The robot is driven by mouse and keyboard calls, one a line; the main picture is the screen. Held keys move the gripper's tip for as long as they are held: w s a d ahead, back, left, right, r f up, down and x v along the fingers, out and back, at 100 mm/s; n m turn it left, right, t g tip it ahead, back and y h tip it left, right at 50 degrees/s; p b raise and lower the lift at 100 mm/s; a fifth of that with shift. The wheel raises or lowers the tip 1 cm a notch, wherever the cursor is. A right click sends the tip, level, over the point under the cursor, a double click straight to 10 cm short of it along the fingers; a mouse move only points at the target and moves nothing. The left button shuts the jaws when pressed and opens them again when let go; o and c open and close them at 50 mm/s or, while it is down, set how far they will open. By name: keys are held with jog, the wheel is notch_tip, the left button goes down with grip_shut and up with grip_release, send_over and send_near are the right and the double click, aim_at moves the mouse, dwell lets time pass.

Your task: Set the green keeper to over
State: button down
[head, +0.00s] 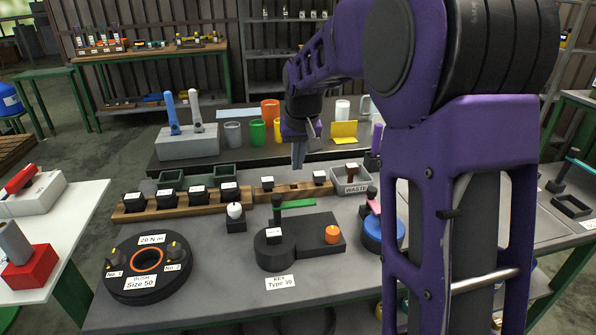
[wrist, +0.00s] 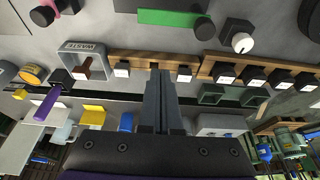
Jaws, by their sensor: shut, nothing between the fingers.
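How the keeper sits against the block is too small to tell. My gripper (head: 298,164) is shut and empty, pointing down above the back of the table, behind the keeper and apart from it. The closed fingers (wrist: 160,75) also show in the wrist view.
Wooden racks with black labelled blocks (head: 190,198) stand behind the fixture. A grey WASTE bin (head: 351,187) is to their right. A white-topped knob (head: 235,211) stands left of the keeper, a blue round base (head: 382,240) to the right. A round "Size 50" fixture (head: 146,285) is front left.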

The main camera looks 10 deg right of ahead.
jog(key=shift+s+f+b, duration=0.2)
jog(key=shift+f+b, duration=0.05)
jog(key=shift+f, duration=1.05)
jog(key=shift+s+f+b, duration=0.2)
jog(key=shift+f+b, duration=0.1)
jog(key=shift+f, duration=1.05)
jog(key=shift+s+f+b, duration=0.2)
jog(key=shift+f+b, duration=0.05)
jog(key=shift+f, duration=1.05)
jog(key=shift+s+m, duration=0.15)
jog(key=shift+m, duration=0.15)
